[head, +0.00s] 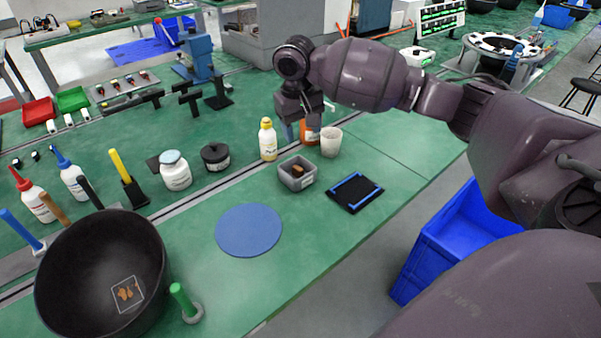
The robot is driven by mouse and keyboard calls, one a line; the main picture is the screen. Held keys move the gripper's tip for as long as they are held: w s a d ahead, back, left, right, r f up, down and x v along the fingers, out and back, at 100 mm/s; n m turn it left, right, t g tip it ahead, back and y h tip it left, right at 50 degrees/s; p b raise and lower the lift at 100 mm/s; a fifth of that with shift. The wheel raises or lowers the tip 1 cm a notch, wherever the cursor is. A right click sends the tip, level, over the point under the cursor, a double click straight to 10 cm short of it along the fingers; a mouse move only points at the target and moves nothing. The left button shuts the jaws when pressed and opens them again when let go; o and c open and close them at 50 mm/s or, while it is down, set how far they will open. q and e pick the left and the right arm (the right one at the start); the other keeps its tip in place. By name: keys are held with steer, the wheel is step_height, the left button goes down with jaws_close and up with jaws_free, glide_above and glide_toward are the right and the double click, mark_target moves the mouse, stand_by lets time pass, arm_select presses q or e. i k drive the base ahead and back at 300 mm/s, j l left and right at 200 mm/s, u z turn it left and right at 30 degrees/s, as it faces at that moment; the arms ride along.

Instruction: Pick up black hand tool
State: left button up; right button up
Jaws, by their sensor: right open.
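Several black items could be the black hand tool, and I cannot tell which it is. A black-handled tool (90,192) stands at the left behind the big black bowl. Black T-shaped tools (146,103) lie or stand on the far green bench, with another (188,98) beside them. My right gripper (303,118) hangs over the bench near the yellow-capped bottle and an orange container; it is open, and I see nothing held in it. Its fingertips are small and partly hard to make out. My left gripper is not in view.
The green bench carries a black bowl (60,250), a blue round mat (249,240), a grey bin (283,182), a black-and-blue tray (341,205), a white cup (331,147) and several bottles. A blue crate (432,255) is below the right edge. Bench space near the mat is clear.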

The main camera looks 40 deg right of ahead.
mark_target(81, 179)
steer(key=k, duration=1)
